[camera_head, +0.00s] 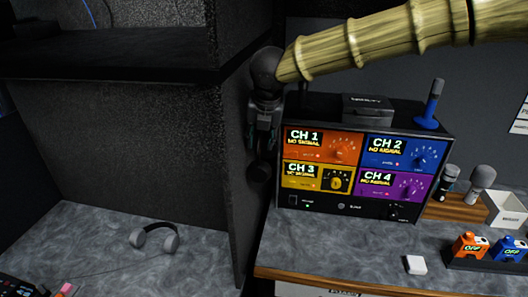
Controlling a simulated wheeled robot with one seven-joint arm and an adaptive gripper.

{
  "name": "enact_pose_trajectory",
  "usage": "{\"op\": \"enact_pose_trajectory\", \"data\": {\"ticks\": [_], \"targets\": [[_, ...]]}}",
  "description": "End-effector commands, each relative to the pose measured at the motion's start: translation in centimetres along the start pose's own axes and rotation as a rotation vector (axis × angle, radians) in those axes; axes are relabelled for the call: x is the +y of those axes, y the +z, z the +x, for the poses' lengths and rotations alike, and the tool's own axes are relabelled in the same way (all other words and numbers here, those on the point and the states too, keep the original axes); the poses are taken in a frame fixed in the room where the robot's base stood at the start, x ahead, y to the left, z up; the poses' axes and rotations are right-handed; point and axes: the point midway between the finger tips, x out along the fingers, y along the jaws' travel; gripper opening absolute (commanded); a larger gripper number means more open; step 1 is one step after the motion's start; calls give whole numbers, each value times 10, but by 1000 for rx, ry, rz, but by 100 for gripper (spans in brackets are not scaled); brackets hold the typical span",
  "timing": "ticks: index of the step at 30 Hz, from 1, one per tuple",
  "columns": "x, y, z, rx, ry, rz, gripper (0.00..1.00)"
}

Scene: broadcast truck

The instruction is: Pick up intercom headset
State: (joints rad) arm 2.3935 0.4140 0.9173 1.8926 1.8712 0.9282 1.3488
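The intercom headset (155,238) is a small grey headset with round ear cups and a dark band. It lies on the grey marbled counter at the lower left, clear of the things around it. My gripper (260,168) hangs near the middle, pointing down in front of the dark partition edge. It is above and to the right of the headset, well apart from it. Its fingers are dark against the dark wall, so their opening is unclear. I see nothing held in it.
A dark partition (232,190) stands between the headset counter (85,222) and the right-hand desk. A dark shelf (120,55) overhangs the counter.

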Motion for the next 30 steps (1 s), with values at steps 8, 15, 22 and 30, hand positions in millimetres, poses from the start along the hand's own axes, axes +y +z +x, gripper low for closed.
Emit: {"op": "enact_pose_trajectory", "data": {"ticks": [8, 15, 22, 30], "targets": [[0, 0, 5, -1, 1, 0, 36], [0, 0, 5, -1, 1, 0, 0], [0, 0, 4, -2, 1, 0, 0], [1, 3, 0, -3, 1, 0, 0]]}}
